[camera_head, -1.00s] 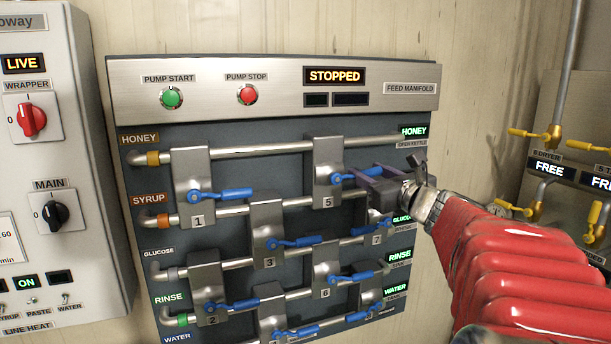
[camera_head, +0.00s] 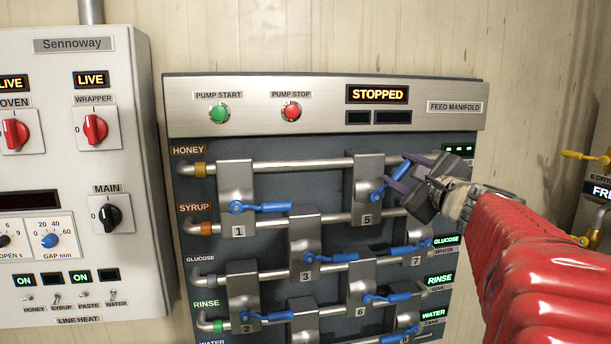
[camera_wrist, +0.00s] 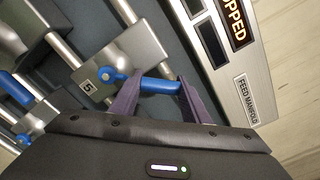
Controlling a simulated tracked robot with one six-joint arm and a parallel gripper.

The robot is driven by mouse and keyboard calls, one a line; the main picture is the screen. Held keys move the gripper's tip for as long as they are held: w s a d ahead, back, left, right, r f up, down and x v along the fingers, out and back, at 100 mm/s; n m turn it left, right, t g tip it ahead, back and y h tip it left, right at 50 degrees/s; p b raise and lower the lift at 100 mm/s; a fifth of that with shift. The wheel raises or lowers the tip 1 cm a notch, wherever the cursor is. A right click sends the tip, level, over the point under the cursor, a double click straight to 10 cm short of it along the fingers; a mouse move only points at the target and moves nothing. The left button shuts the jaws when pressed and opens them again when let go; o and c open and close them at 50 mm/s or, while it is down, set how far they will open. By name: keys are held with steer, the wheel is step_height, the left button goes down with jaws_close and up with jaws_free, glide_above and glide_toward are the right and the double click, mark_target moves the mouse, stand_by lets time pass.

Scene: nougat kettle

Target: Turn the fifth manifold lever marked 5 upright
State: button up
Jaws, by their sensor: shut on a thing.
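Lever 5 is a blue handle (camera_head: 391,181) on the steel block (camera_head: 367,170) marked 5, in the upper right of the manifold panel. It tilts up and to the right from its pivot, between level and upright. My gripper (camera_head: 405,172) reaches in from the right with its dark purple fingers shut on the handle's outer part. In the wrist view, the blue handle (camera_wrist: 158,85) lies at the fingers of my gripper (camera_wrist: 158,98), with the 5 label beside its pivot. My gripper hides part of the pipe behind it.
Lever 1 (camera_head: 262,207), lever 3 (camera_head: 333,258) and lever 7 (camera_head: 410,250) lie near level, close around. The display (camera_head: 377,94) reads STOPPED above them. A control cabinet (camera_head: 85,170) stands at left. Yellow-handled valves (camera_head: 585,156) are at the far right.

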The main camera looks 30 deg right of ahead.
steer(key=a+n, duration=0.1)
steer(key=a+r+n, duration=0.1)
steer(key=n, duration=0.1)
steer(key=a+n, duration=0.1)
steer(key=shift+w+r+n, duration=0.2)
steer(key=shift+w+n, duration=0.1)
steer(key=shift+n, duration=0.1)
steer(key=shift+w+a+n, duration=0.15)
steer(key=shift+a+n, duration=0.45)
steer(key=shift+n, duration=0.3)
steer(key=shift+w+a+n, duration=0.15)
steer(key=shift+a+n, duration=0.4)
steer(key=shift+n, duration=0.35)
steer(key=o, duration=1.5)
steer(key=shift+r, duration=0.2)
steer(key=shift+r, duration=0.1)
